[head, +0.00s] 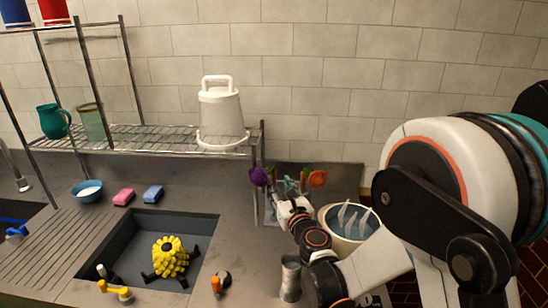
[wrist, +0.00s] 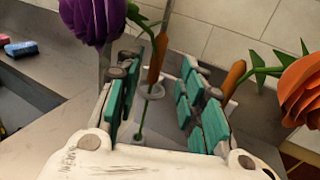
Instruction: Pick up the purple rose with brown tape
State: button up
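The purple rose (head: 259,176) stands upright at the back of the counter, left of my gripper (head: 290,188). In the wrist view its purple bloom (wrist: 95,18) is at the upper left, with a green leafy stem and brown tape (wrist: 158,58). My gripper (wrist: 160,65) is open, with teal pads on both fingers. The taped stem shows in the gap between the fingers, passing a pale ring below; I cannot tell whether it touches a pad. An orange rose (wrist: 302,92), also brown-taped (wrist: 233,78), is outside the right finger. It also shows in the head view (head: 317,178).
A wire shelf (head: 165,140) with a white lidded container (head: 221,110) stands left of the roses. A cream bucket (head: 345,236) stands right of my gripper. A sink holding a yellow object (head: 170,256), and two sponges (head: 124,197), are to the left.

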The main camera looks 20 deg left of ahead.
aim_at(275, 180)
jog(key=x, duration=0.1)
jog(key=b+x, duration=0.1)
jog(key=x, duration=0.3)
jog(key=shift+s+a+r, duration=0.2)
jog(key=shift+r, duration=0.1)
jog(key=shift+c, duration=0.2)
grip_shut()
